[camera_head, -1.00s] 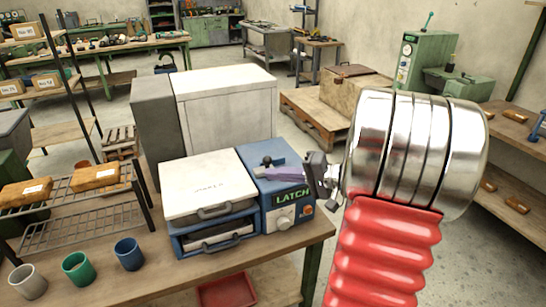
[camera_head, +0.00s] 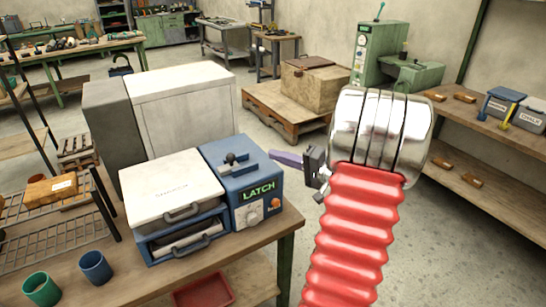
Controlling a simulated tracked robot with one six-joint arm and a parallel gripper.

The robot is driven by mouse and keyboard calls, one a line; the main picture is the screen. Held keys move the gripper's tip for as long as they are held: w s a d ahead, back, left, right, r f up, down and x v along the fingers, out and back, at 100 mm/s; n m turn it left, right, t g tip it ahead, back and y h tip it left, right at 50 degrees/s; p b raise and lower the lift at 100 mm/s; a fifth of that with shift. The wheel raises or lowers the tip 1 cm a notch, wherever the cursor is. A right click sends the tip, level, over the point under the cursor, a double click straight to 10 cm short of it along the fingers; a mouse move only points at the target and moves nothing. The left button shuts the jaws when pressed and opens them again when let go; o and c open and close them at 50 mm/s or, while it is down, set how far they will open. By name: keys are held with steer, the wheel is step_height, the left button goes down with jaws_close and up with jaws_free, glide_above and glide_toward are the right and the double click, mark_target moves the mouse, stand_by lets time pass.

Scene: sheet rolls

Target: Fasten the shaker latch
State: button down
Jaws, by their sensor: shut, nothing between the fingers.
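The shaker (camera_head: 170,180) is a white-lidded unit with grey handles on the wooden table. Joined to its right is a blue box with a lit green LATCH sign (camera_head: 258,192), a pale dial and an orange button. A dark lever with a round knob (camera_head: 230,158) stands on top of this box. My gripper (camera_head: 272,155), with purple fingers and a black body, is shut and empty. In the picture it is just right of the blue box's upper right edge, apart from the lever. My red ribbed arm and silver joint fill the right middle.
Blue (camera_head: 96,267) and green (camera_head: 40,289) cups stand at the table's front left, near a wire rack (camera_head: 45,232). A large white cabinet (camera_head: 185,110) is behind the shaker. A red tray (camera_head: 202,291) sits low in front. Open floor lies to the right.

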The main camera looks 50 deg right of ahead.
steer(key=w, duration=0.2)
steer(key=w+a, duration=0.1)
steer(key=w, duration=0.5)
steer(key=shift+w+a+f, duration=0.15)
steer(key=shift+f, duration=0.05)
steer(key=shift+w+a, duration=0.2)
steer(key=shift+a, duration=0.1)
steer(key=shift+a+f, duration=0.2)
steer(key=shift+a, duration=0.65)
steer(key=shift+a+f, duration=0.2)
steer(key=shift+a, duration=0.6)
